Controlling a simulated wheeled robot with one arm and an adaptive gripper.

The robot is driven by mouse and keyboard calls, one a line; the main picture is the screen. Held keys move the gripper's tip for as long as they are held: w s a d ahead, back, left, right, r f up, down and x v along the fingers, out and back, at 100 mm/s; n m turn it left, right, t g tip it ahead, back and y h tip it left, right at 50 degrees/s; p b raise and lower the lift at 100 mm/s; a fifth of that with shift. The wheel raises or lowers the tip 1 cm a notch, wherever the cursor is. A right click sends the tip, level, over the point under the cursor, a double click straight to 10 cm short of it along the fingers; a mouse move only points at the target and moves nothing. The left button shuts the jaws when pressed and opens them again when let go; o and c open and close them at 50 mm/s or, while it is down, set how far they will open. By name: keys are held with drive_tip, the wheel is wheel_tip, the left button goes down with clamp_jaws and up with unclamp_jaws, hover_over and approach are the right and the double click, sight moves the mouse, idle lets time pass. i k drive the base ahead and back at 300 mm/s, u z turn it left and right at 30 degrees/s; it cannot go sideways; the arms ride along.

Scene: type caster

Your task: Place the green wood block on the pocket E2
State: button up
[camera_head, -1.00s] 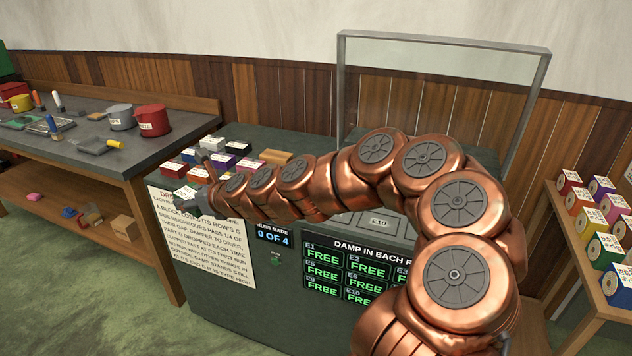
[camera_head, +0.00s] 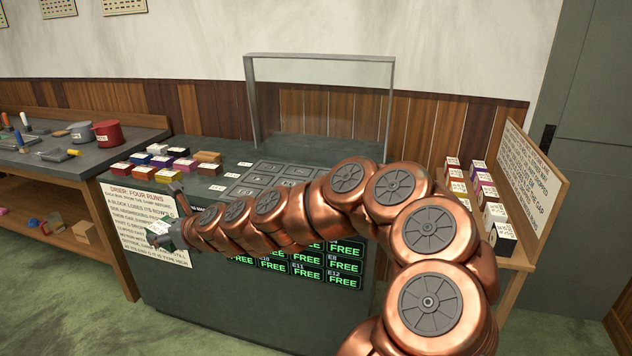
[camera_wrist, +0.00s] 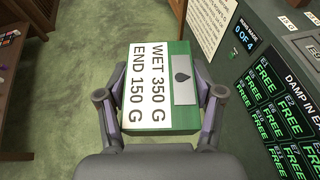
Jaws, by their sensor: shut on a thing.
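My gripper (camera_wrist: 163,105) is shut on the green wood block (camera_wrist: 184,118), with a finger on each side of it. The block's white label reads WET 350 G, END 150 G, beside a grey patch with a drop mark. In the head view the green block (camera_head: 160,227) is held in front of the drier cabinet, at its left part. The pockets (camera_head: 244,190) are outlined rectangles in the cabinet's top, partly hidden by my arm. Pocket E2 cannot be picked out among them. The damp panel (camera_wrist: 265,105) shows FREE in the cells I can read.
Several coloured blocks (camera_head: 181,152) stand on the cabinet's top left. A clear upright screen (camera_head: 320,95) rises behind the pockets. A shelf (camera_head: 519,262) with labelled blocks stands at the right, a tool bench (camera_head: 90,160) at the left. The wrist view shows RUNS MADE 0 OF 4.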

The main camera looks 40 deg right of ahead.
sight(298, 171)
drive_tip(key=z, duration=0.95)
drive_tip(key=i, duration=1.55)
drive_tip(key=u, duration=0.6)
